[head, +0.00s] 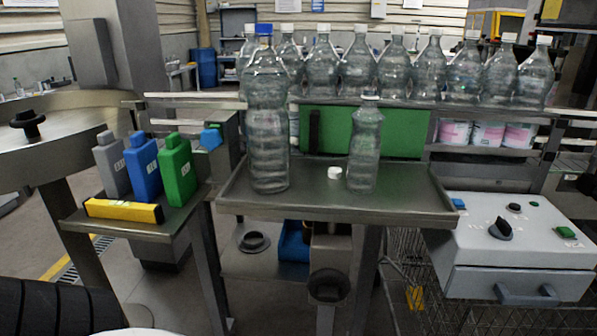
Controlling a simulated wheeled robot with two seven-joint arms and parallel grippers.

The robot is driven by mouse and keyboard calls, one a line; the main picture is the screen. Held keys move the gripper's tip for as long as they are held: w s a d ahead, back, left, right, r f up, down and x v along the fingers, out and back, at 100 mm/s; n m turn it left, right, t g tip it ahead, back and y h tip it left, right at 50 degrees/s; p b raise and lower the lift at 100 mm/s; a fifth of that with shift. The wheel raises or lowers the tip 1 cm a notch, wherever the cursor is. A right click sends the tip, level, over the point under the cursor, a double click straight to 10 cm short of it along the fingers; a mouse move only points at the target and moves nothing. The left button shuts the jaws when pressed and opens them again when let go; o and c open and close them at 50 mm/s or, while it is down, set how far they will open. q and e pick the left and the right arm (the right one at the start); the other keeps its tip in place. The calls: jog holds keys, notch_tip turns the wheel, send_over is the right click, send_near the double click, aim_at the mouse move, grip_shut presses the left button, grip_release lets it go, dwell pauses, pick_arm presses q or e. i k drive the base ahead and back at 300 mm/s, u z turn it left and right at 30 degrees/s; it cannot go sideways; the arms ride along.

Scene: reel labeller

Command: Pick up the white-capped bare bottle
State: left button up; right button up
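Two clear, unlabelled bottles stand upright on the metal tray (310,203) in the middle of the head view. The shorter bottle (364,155), at right, has a pale top that looks like a white cap, though it is small and hard to make out. Several clear bottles with white caps (430,68) stand in a row behind the tray. Neither of my grippers is in view.
Grey, blue (145,167) and green (177,170) containers and a yellow box (124,210) sit on a side stand at left. A green panel (400,135) rises behind the tray. A control box (515,240) with a knob stands at right. The tray's front is clear.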

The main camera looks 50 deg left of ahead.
aim_at(364, 143)
jog(key=k, duration=0.35)
jog(key=u, duration=1.25)
